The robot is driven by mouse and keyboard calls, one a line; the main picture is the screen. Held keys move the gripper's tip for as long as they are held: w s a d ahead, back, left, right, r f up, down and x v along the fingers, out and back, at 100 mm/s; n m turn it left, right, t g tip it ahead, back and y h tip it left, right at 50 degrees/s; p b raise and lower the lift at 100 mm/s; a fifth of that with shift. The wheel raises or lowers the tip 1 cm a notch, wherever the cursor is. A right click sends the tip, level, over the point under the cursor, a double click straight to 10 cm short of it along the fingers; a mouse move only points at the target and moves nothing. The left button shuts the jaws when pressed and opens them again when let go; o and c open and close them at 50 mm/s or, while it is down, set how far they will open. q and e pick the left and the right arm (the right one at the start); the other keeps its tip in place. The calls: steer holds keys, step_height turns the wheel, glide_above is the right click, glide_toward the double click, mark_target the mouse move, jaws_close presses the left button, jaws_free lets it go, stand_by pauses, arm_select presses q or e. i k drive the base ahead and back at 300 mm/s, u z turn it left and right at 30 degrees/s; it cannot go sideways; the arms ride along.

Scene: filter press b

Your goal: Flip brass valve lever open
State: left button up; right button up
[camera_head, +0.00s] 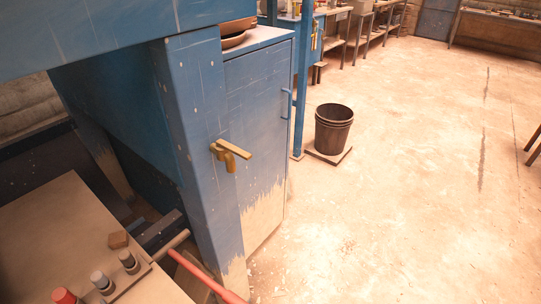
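The brass valve lever (230,153) is mounted on the front of a blue upright post (200,130), near the middle left of the head view. It has a bar that slopes slightly down to the right, and a short spout-like part hangs below it. Neither of my grippers shows in the view, and nothing touches the lever.
A blue cabinet (257,110) stands right behind the post. A dark bucket (333,130) stands on a small base on the floor. A bench (70,225) with red and grey knobs and a red-handled bar (215,280) fill the lower left.

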mark_target(239, 152)
steer(key=z, duration=0.9)
steer(key=k, duration=1.15)
steer(key=z, duration=0.7)
steer(key=i, duration=1.35)
steer(key=u, duration=1.45)
steer(key=i, duration=0.8)
steer(key=u, duration=1)
